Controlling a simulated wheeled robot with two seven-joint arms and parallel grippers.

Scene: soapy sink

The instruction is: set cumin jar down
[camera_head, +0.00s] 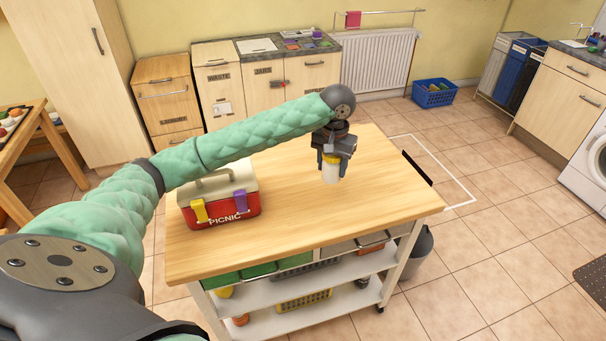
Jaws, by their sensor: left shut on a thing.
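The cumin jar (330,173), a small white jar with a yellow lid, is upright over the wooden top of the kitchen cart (385,197). My left gripper (333,157) points down and is shut on the jar near its lid. I cannot tell whether the jar's base touches the wood or is just above it. Any label on the jar is too small to read. My right gripper does not show.
A red and cream picnic box (219,203) with yellow and purple latches stands on the cart's left part, under my left arm. The cart top is bare around the jar and to the right. A grey bin (416,256) stands beside the cart.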

